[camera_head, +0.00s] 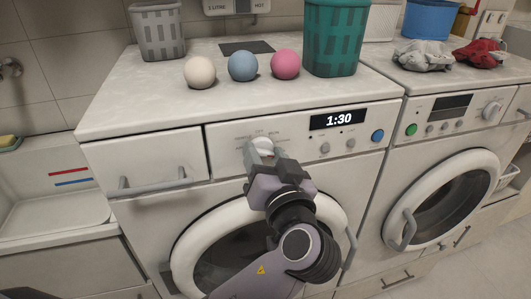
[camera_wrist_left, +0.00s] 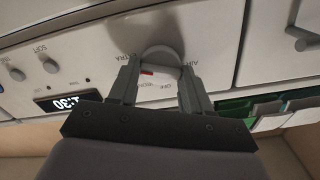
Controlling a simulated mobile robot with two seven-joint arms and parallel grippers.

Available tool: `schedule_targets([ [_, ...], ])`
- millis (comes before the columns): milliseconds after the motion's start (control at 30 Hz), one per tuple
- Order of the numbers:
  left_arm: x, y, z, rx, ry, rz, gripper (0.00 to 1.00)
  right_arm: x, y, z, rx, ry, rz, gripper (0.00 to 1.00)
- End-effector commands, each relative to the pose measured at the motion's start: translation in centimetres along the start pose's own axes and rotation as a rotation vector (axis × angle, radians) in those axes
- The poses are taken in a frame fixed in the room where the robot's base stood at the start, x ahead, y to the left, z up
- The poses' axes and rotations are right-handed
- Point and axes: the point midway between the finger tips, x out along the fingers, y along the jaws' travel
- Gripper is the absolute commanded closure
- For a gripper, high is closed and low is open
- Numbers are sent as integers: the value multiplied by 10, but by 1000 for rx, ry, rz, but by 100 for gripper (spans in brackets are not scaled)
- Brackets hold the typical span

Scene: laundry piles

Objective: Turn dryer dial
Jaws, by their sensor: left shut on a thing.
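The dryer dial (camera_head: 262,144) is a round white knob on the control panel of the left machine, left of a display reading 1:30. My left gripper (camera_head: 262,157) reaches up to it from below and is shut on it. In the left wrist view the dial (camera_wrist_left: 161,56) sits between the two fingers of my left gripper (camera_wrist_left: 160,75). A red mark shows near its edge, and printed labels surround it. The fingers hide part of the dial in the head view. My right gripper is not in view.
The display (camera_head: 337,119), small knobs and a blue button (camera_head: 377,136) are right of the dial. A drawer handle (camera_head: 155,184) is to the left. White, blue and pink balls, a grey basket (camera_head: 158,30) and a green basket (camera_head: 335,38) stand on top. A second machine (camera_head: 440,200) stands right.

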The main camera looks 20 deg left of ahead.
Motion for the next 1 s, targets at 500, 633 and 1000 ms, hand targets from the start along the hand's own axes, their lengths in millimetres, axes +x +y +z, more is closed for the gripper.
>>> schedule_targets([
  [500, -1, 1, 1, 159, -4, 1, 82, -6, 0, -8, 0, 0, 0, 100],
  [633, -1, 1, 1, 163, -4, 1, 82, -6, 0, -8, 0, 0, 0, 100],
  [1000, 0, 1, 1, 162, -3, 1, 26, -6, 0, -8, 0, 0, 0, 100],
])
